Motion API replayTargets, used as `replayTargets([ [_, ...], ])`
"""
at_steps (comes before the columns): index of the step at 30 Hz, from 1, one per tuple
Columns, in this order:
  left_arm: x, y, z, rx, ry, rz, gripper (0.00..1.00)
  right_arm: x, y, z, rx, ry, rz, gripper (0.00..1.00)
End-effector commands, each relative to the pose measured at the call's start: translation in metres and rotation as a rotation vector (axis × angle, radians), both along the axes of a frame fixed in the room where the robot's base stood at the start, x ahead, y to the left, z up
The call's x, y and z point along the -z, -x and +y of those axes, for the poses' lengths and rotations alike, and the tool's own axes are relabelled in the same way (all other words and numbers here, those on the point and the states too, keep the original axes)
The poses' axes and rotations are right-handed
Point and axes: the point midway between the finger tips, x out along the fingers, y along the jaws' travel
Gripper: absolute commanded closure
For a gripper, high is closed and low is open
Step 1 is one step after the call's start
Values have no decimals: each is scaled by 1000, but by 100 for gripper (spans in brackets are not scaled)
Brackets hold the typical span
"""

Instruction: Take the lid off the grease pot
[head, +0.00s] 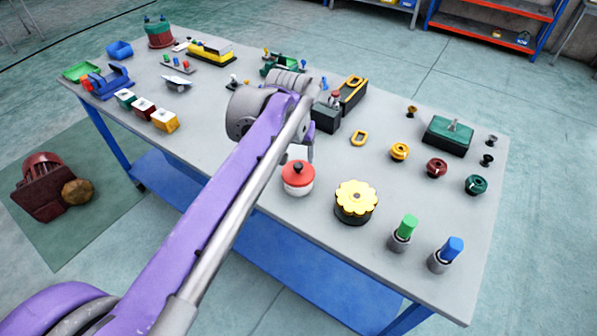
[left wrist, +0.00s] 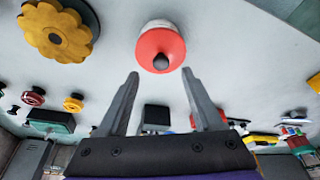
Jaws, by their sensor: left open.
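The grease pot (head: 298,189) is a small white pot near the table's front edge. Its red lid (head: 294,173) with a dark knob sits on it. In the left wrist view the lid (left wrist: 150,59) and its knob lie just beyond my fingertips, roughly centred between them, with the white pot (left wrist: 157,24) partly hidden behind. My left gripper (left wrist: 161,74) is open and empty, with its fingers apart and not touching the lid. In the head view my left gripper (head: 309,150) is partly hidden by my arm, close behind the pot. My right gripper is not in view.
Green (head: 406,228) and blue (head: 450,249) capped cylinders stand farther right. Bare grey table surrounds the pot.

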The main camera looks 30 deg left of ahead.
Motion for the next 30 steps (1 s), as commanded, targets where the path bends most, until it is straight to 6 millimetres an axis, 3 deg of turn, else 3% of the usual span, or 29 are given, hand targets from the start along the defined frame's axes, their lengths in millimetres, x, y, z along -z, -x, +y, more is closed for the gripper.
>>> replayTargets([
  [12, 47, -17, 7, 1, 0, 0, 33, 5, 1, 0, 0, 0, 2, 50],
  [21, 50, -18, 7, 1, 0, 0, 34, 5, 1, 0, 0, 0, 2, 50],
  [30, 50, -18, 7, 1, 0, 0, 88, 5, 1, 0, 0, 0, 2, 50],
])
